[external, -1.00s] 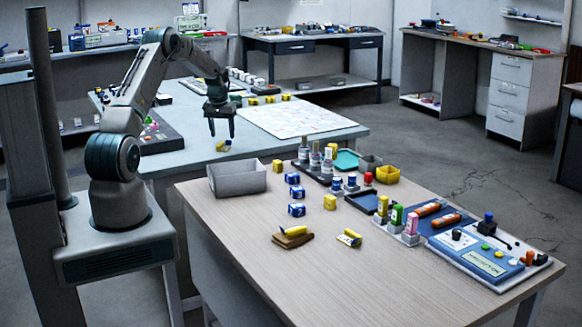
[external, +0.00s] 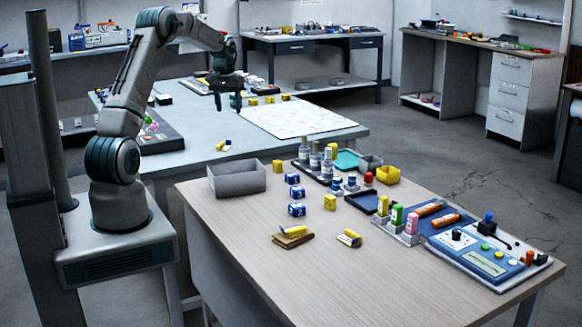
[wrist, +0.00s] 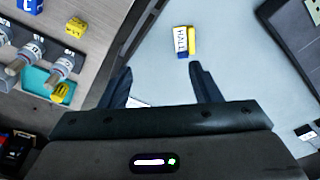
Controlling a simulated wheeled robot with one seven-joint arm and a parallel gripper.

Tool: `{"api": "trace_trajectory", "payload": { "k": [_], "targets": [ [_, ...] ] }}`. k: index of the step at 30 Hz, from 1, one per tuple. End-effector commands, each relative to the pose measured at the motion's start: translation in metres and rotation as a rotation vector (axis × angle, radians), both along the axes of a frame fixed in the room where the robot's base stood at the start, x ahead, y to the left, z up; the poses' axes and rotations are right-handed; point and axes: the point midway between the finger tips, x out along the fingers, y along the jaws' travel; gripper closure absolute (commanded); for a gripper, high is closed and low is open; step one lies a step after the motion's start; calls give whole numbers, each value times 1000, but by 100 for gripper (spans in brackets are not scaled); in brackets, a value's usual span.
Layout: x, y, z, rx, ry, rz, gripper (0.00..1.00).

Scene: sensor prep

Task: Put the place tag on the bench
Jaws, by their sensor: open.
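The place tag (external: 223,145) is a small yellow and white piece with dark lettering. It lies flat on the blue-grey bench top (external: 190,158), near its front edge. In the wrist view the tag (wrist: 186,42) lies beyond my fingertips, with nothing touching it. My gripper (external: 228,103) is open and empty, raised above the bench and apart from the tag. Both fingers of my gripper (wrist: 158,75) show spread in the wrist view.
A large pale sheet (external: 300,118) lies on the bench to the right. A dark tray (external: 160,138) with small coloured parts is at the left. The wooden table (external: 340,275) in front holds a grey bin (external: 237,180), bottles, blue and yellow blocks and other tags.

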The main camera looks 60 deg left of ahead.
Motion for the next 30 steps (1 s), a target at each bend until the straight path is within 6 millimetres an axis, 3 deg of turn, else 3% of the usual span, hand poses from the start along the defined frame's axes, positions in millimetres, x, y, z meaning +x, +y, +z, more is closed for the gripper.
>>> {"api": "trace_trajectory", "payload": {
  "k": [1,3,8,14,18,24,30],
  "targets": [
    [3,-29,17,10,-3,-44,43],
    [3,-69,36,20,-5,-101,43],
    [-15,-154,68,39,-11,-223,43],
    [-60,-248,93,52,-27,-367,43],
    [-104,-305,98,54,-43,-467,43],
    [-174,-364,90,47,-71,-601,43],
    [-224,-392,74,32,-90,-687,43]
  ]
}}
